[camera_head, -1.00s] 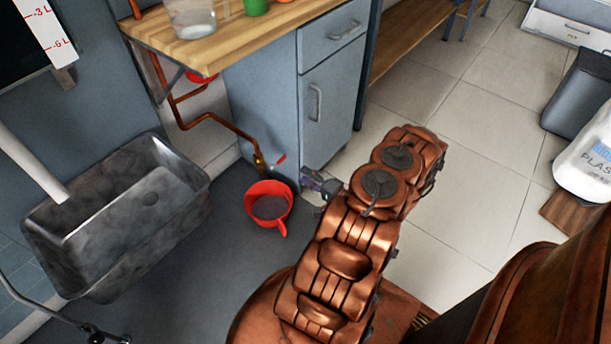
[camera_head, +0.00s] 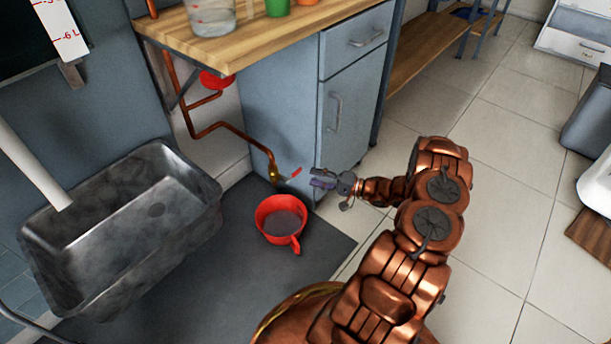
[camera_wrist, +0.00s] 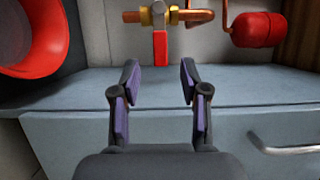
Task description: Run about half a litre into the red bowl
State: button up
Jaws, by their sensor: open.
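The red bowl (camera_head: 264,217), with a handle, sits on the dark floor mat below a brass tap (camera_head: 274,174) on a copper pipe. Its inside looks grey; I cannot tell whether it holds water. The tap has a red lever (camera_head: 294,173). My gripper (camera_head: 322,181) is open and empty, just right of the lever in the head view. In the wrist view, the lever (camera_wrist: 160,48) lies ahead of and between my open fingertips (camera_wrist: 160,78), apart from them. The tap body (camera_wrist: 158,15) is behind it, and part of the bowl (camera_wrist: 62,35) shows at upper left.
A grey sink (camera_head: 50,245) stands left of the bowl. A blue cabinet (camera_head: 275,110) under the wooden bench (camera_head: 270,40) is close by the tap and my gripper. A red vessel (camera_head: 215,82) hangs on the pipe. Tiled floor to the right is mostly free.

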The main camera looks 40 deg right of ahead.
aim_at(298, 173)
jog(key=shift+b+x, duration=0.9)
jog(key=shift+x, duration=2.6)
grip_shut()
